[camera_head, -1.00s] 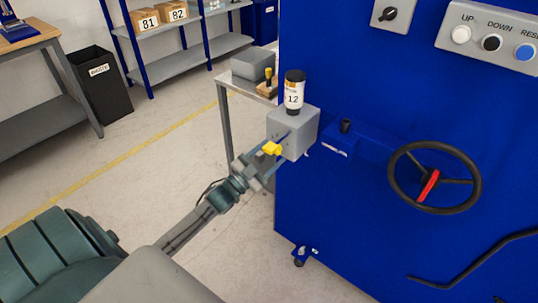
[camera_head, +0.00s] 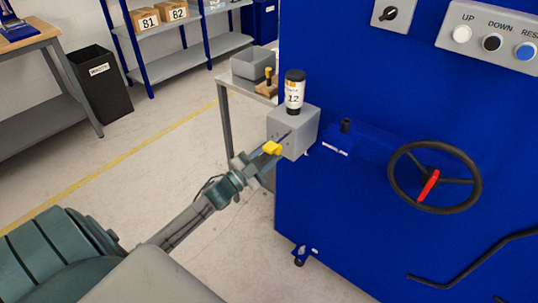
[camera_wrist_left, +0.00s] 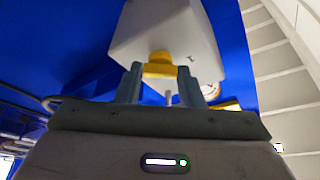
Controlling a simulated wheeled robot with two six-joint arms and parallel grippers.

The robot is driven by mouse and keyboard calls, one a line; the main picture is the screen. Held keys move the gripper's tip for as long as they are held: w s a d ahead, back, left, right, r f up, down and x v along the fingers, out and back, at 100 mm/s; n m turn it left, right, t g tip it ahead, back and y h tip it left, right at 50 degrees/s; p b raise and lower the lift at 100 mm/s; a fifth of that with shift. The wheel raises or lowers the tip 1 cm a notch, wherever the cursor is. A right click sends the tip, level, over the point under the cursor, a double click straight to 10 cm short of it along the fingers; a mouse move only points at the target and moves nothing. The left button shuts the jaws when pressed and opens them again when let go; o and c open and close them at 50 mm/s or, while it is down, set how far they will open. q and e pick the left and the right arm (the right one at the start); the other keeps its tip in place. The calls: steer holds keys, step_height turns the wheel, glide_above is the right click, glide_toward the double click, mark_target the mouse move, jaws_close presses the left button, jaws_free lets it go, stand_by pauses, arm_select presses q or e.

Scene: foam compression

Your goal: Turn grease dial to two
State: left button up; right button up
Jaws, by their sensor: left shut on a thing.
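The grease dial (camera_head: 272,148) is a yellow knob on the front of a grey box (camera_head: 303,133) on the side of the blue machine. A dark-capped bottle labelled 12 (camera_head: 294,93) stands upright on this box. My left gripper (camera_head: 267,155) reaches in from the lower left and is shut on the dial. My right gripper is not in view.
The blue machine (camera_head: 350,230) fills the right side, with a black handwheel (camera_head: 478,181) and a panel of buttons (camera_head: 490,37). A grey side table (camera_head: 226,83) with a grey bin stands behind the box. Open floor (camera_head: 160,165) lies to the left.

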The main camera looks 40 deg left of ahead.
arm_select(q)
steer(key=shift+a+r+m+g+h+p, duration=0.1)
steer(key=shift+m+g+h+p, duration=0.45)
steer(key=shift+m, duration=1.25)
steer(key=shift+a+r+m+g+h+p, duration=0.1)
steer(key=shift+m+g+h+p, duration=0.15)
steer(key=shift+m+g+p, duration=1.1)
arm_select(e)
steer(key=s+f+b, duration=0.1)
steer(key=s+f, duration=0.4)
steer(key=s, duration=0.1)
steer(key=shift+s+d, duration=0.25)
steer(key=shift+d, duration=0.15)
arm_select(q)
steer(key=shift+m+t, duration=0.45)
steer(key=shift+t, duration=0.05)
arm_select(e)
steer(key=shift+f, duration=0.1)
arm_select(q)
steer(key=o, duration=1)
steer(key=shift+d, duration=0.1)
steer(key=shift+v, duration=5.45)
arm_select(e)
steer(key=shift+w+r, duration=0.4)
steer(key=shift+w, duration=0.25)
